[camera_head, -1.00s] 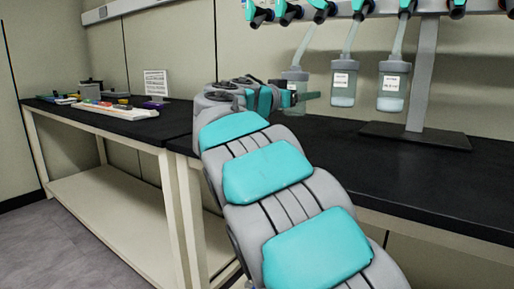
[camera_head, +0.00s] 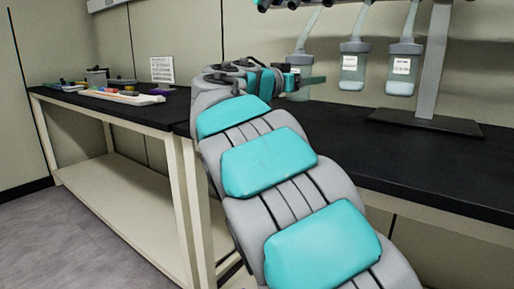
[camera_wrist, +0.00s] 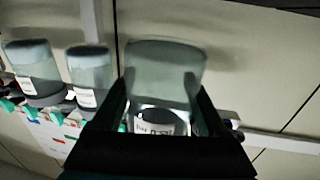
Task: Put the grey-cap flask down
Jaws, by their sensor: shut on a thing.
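A clear flask with a grey cap (camera_head: 299,59) is at my gripper (camera_head: 302,81) in the head view. A tube runs up from its cap. In the wrist view, which looks upside down, the flask (camera_wrist: 165,72) sits between my two fingers (camera_wrist: 160,92), with a white label and a clear body. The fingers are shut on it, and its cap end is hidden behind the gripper. Two similar grey-capped flasks, a middle one (camera_head: 352,68) and a right one (camera_head: 402,72), hang from tubes to the right of it.
A grey post on a dark base plate (camera_head: 424,123) carries the manifold above the black bench (camera_head: 440,160). The bench front is mostly clear. A second bench at left holds a white tray (camera_head: 124,97) with coloured items, a dark pot (camera_head: 97,78) and a sign (camera_head: 162,70).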

